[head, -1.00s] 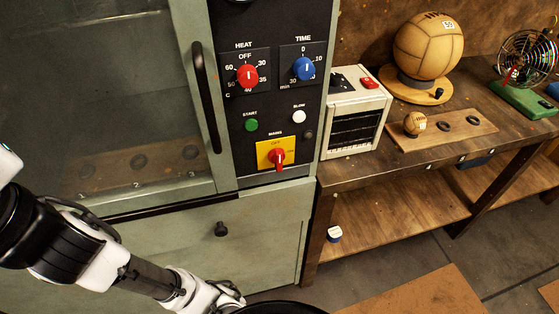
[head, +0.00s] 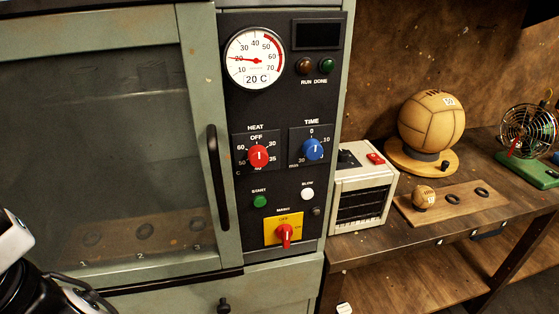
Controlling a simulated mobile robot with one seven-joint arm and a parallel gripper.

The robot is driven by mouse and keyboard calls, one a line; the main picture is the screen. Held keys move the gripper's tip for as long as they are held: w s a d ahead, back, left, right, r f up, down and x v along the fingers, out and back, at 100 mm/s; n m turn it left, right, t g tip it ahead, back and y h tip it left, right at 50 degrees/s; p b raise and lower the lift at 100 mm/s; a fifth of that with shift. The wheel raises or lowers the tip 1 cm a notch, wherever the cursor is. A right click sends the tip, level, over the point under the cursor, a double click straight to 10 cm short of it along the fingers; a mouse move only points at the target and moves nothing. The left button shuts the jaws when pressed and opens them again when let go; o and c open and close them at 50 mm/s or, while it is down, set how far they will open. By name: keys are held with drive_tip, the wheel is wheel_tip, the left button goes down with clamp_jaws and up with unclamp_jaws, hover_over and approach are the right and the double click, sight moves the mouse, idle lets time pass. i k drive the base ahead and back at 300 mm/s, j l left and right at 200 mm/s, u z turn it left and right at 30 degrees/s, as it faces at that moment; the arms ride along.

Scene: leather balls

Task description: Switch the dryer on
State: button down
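The dryer (head: 210,92) is a grey-green cabinet with a glass door and a black control panel. Its red mains switch (head: 285,233) sits on a yellow plate, with its handle upright under the OFF mark. The red heat knob (head: 258,156) points up to OFF, and the blue time knob (head: 312,149) points up to 0. The green start button (head: 260,201) and white blow button (head: 307,194) are above the mains switch. The round gauge (head: 256,58) reads 20 C. The run lamp (head: 304,66), done lamp (head: 327,65) and display (head: 317,35) look dark. My gripper is out of view.
The dryer's door handle (head: 217,178) stands out left of the panel. A beige heater-like box (head: 362,190) stands on the wooden bench (head: 470,225) at right, with a large ball (head: 432,125), a small ball (head: 423,197) and a green fan (head: 528,135). My arm shows at lower left.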

sight(284, 232)
drive_tip(key=k+z, duration=0.15)
drive_tip(key=z, duration=0.25)
drive_tip(key=k+z, duration=0.15)
drive_tip(key=z, duration=0.2)
drive_tip(key=k+z, duration=0.2)
drive_tip(key=z, duration=0.2)
